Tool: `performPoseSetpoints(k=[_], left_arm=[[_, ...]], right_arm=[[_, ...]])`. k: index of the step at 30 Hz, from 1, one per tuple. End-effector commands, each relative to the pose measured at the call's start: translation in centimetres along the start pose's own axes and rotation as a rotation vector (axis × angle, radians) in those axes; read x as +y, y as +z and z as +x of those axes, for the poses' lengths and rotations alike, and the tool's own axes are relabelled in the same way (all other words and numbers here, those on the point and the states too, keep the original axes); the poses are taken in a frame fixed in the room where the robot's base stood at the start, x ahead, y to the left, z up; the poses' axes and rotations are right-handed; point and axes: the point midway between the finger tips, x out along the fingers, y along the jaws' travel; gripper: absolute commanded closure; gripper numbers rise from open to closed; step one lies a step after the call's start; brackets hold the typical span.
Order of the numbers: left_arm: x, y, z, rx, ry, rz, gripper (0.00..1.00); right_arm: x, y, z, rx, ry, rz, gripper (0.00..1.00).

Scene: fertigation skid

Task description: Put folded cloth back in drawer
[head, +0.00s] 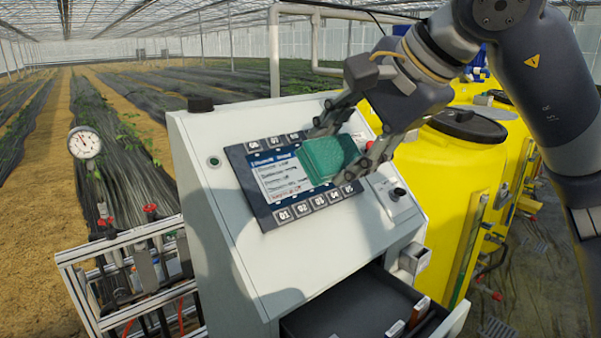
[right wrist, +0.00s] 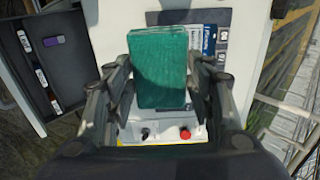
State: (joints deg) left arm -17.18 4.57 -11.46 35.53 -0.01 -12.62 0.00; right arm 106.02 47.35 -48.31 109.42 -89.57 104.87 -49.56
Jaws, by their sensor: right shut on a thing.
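The folded cloth (head: 327,157) is green and sits between the fingers of my right gripper (head: 348,140), in front of the control panel's screen. My right gripper is shut on it. In the right wrist view the cloth (right wrist: 160,68) hangs between the two fingers (right wrist: 158,95) and covers part of the panel. The drawer (head: 350,306) is open below the panel, at the bottom of the head view. The drawer (right wrist: 50,62) also shows at the upper left of the right wrist view, with small items along its side. My left gripper is not in view.
The grey cabinet (head: 215,240) has a sloped top with a screen, buttons (head: 317,200) and a knob (head: 398,193). A red button (right wrist: 185,134) shows in the right wrist view. Yellow tanks (head: 455,175) stand at right. A pipe frame with a gauge (head: 84,143) stands at left.

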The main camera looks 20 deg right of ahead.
Motion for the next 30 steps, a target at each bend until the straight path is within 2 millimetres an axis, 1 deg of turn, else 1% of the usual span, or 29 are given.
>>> performPoseSetpoints(k=[3, 21, 25, 30], left_arm=[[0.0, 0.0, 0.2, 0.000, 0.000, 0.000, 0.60], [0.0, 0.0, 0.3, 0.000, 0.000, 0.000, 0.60], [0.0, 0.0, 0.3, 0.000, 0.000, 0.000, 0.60], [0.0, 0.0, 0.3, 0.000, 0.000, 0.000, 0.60]], right_arm=[[0.8, 0.0, -1.2, 0.001, -0.004, 0.000, 0.77], [5.0, 0.0, -6.9, 0.001, -0.002, 0.001, 0.77], [5.5, 0.0, -7.5, 0.001, -0.001, 0.000, 0.77], [5.6, 0.0, -7.5, 0.000, -0.001, 0.000, 0.77]])
